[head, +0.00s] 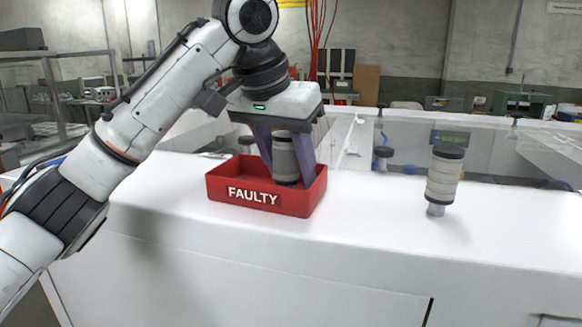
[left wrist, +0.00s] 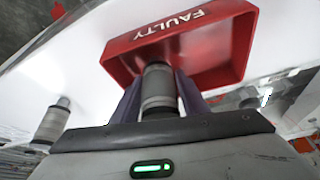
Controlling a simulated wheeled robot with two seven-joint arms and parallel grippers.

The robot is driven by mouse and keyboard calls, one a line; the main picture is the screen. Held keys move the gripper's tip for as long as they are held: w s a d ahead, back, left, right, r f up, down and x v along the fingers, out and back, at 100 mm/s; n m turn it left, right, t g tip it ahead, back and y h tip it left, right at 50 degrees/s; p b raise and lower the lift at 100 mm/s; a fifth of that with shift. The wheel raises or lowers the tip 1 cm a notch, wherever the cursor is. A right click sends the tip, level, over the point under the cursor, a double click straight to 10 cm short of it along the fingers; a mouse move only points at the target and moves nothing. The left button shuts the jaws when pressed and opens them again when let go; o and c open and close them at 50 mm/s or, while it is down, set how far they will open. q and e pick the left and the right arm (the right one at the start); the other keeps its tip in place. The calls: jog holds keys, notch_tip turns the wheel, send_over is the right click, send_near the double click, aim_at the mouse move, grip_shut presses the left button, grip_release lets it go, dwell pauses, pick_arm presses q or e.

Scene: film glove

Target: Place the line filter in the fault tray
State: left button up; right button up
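The line filter (head: 286,158), a grey ribbed cylinder with dark ends, is upright between the fingers of my left gripper (head: 290,165). The fingers close on its sides. It also shows between the fingers in the left wrist view (left wrist: 158,88). The fault tray (head: 262,208) is red with a white FAULTY label and stands on the white surface. The filter's lower end is inside the tray outline in the head view; the front wall partly hides the tray floor, so I cannot tell whether it touches. My right gripper is not in view.
A second similar filter (head: 443,178) stands upright on a short metal stub at the right; it also shows in the left wrist view (left wrist: 52,122). The white counter (head: 370,225) between it and the tray is clear. A transparent guard (head: 345,140) runs behind.

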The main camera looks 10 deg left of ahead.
aim_at(282, 136)
pick_arm(q)
jog(key=shift+r, duration=0.1)
jog(key=p+v, duration=0.1)
jog(key=v, duration=1.1)
jog(key=shift+a+p, duration=0.1)
jog(key=shift+p, duration=0.2)
dwell(1.0)
